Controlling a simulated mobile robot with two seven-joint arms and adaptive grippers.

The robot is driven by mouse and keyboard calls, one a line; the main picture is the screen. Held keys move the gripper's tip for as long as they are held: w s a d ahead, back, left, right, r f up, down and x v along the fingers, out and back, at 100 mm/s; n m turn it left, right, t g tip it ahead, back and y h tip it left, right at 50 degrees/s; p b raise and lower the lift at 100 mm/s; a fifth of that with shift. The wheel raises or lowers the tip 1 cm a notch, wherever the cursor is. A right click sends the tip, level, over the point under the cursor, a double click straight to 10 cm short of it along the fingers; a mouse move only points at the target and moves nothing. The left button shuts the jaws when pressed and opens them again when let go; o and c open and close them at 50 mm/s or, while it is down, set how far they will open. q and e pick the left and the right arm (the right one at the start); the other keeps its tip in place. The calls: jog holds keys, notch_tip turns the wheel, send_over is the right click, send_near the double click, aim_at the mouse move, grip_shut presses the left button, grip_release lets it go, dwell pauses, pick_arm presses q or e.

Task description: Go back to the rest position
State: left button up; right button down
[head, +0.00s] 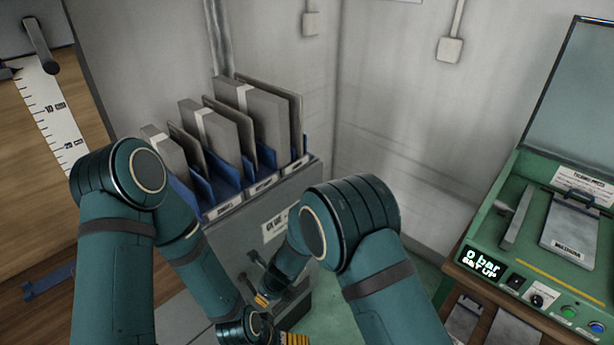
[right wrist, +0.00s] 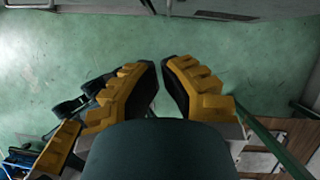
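My left arm (head: 115,255) comes in from the left, bends at a raised elbow and runs down to its wrist at the bottom centre of the head view. Its gripper (head: 294,339) shows only as yellow finger parts at the lower edge. My right arm (head: 385,285) bends in the same way, and its gripper (head: 262,300) is low beside the grey cabinet, partly hidden. In the right wrist view the yellow fingers of my right gripper (right wrist: 160,66) nearly meet at the tips, with only floor seen beyond and nothing held.
A grey cabinet (head: 236,240) carries a blue rack (head: 222,172) of upright grey panels, close beyond both arms. A green test case (head: 560,265) with a "0 bar, BAY UP" display stands on the right. A wooden surface with a ruler (head: 52,115) is on the left.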

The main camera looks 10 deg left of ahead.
jog(key=s+d+f+n+h, duration=0.1)
jog(key=s+d+f+n, duration=0.1)
jog(key=d+n, duration=0.5)
jog(key=s+d+f+n, duration=0.1)
jog(key=s+d+n, duration=0.2)
jog(key=d, duration=0.8)
jog(key=s+d+r+n+y, duration=0.1)
jog(key=s+d+n, duration=0.7)
jog(key=n, duration=0.3)
jog(key=shift+s+d+r, duration=0.2)
jog(key=shift+s+r, duration=0.2)
